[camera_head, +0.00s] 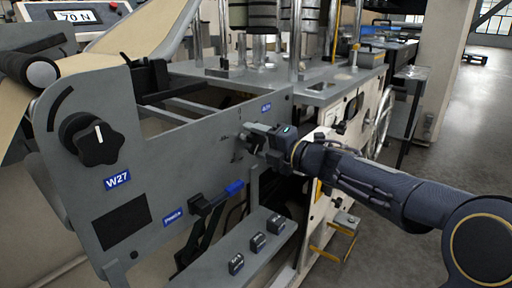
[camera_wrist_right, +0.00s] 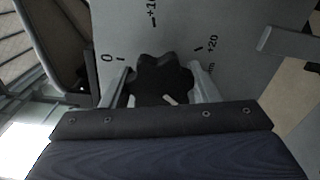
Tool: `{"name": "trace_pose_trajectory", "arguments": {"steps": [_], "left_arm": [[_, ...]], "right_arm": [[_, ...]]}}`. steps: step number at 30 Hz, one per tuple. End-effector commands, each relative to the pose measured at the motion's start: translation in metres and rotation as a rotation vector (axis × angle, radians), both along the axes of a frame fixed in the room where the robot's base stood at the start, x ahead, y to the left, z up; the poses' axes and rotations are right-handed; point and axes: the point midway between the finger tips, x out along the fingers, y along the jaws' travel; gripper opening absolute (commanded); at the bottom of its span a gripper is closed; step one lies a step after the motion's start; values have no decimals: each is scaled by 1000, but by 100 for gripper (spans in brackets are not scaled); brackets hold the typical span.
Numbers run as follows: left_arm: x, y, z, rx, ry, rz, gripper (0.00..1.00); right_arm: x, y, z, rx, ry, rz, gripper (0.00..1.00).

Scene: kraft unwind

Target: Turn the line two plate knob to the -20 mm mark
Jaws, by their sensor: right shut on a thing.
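The line two plate knob (camera_wrist_right: 160,78) is a black lobed knob on a grey plate, seen in the right wrist view. My right gripper (camera_wrist_right: 161,85) is shut on it, with one finger on each side. A small white mark shows on the knob's near part, partly cut off by the gripper body. Printed marks around the knob read 0 (camera_wrist_right: 107,58), +10 and +20 (camera_wrist_right: 212,44); the negative side of the scale is not visible. In the head view my right gripper (camera_head: 262,140) reaches the grey panel from the right and mostly hides the knob. My left gripper is not in view.
Another black knob (camera_head: 98,140) with a white pointer sits above the W27 label (camera_head: 117,180) on the grey panel (camera_head: 190,150). Open floor is at the right.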

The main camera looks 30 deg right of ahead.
Motion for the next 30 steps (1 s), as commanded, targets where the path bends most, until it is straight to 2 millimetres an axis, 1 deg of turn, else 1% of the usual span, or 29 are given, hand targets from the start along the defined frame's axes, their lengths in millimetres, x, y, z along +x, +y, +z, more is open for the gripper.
{"name": "trace_pose_trajectory", "arguments": {"steps": [1, 3, 12, 27, 28, 30], "left_arm": [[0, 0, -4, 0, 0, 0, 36], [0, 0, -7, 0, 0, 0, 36], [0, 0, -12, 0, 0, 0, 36], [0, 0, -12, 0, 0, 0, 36], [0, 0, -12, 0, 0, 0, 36], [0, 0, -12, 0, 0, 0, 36]], "right_arm": [[0, 0, -3, -27, -9, 1, 32], [0, 0, -3, -63, -24, 1, 32], [0, 0, -2, -151, -60, 1, 32], [0, 0, -1, -169, -65, 1, 32], [0, 0, -1, -168, -65, 1, 58], [0, 0, -1, -168, -66, 1, 67]]}}
